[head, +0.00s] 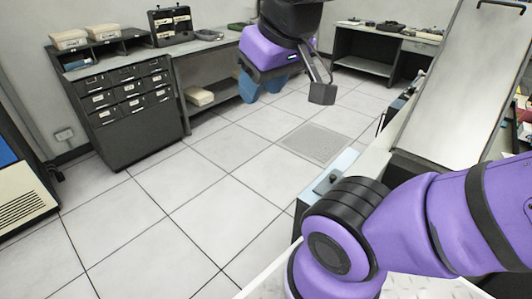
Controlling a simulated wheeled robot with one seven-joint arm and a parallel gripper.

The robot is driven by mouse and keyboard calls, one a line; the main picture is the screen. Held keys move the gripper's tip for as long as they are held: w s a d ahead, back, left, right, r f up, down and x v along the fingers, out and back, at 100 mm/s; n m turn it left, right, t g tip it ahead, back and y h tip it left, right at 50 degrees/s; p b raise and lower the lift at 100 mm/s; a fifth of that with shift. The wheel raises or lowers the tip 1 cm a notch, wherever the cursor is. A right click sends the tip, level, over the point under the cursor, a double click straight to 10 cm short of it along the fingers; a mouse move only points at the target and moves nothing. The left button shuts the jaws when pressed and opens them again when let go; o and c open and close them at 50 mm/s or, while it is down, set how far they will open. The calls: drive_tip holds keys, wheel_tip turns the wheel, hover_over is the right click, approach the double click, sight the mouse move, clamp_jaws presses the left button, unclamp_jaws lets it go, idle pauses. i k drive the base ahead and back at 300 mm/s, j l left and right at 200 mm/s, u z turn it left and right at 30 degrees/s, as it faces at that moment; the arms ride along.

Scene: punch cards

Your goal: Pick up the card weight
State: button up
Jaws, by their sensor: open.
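My gripper (288,89) hangs in the air at the top middle of the head view, with a purple body. Its jaws are apart and nothing shows between them. Floor tiles lie below and behind it. I cannot make out a card weight for certain in this view. Small dark items (385,25) lie on the far desk at the top right, too small to identify.
A dark drawer cabinet (125,105) and a long bench (205,45) line the left wall. A far desk (362,67) stands at the back. A large tilted pale panel (440,85) is at the right. The tiled floor (150,215) between is clear.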

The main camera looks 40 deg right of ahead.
sight(334, 177)
drive_tip(key=i+l+u, duration=0.1)
drive_tip(key=i, duration=1.5)
drive_tip(key=i+z, duration=0.1)
drive_tip(key=i, duration=0.65)
drive_tip(key=i+z, duration=0.2)
drive_tip(key=z, duration=0.2)
drive_tip(key=i+j+z, duration=0.1)
drive_tip(key=z, duration=0.25)
drive_tip(key=i+j+z, duration=0.15)
drive_tip(key=z, duration=1.65)
drive_tip(key=l+z, duration=0.15)
drive_tip(key=z, duration=0.3)
drive_tip(key=k+l+z, duration=0.1)
drive_tip(key=z, duration=0.3)
drive_tip(key=l+z, duration=0.3)
drive_tip(key=z, duration=0.15)
drive_tip(key=k+j+u, duration=0.35)
drive_tip(key=i+j, duration=0.05)
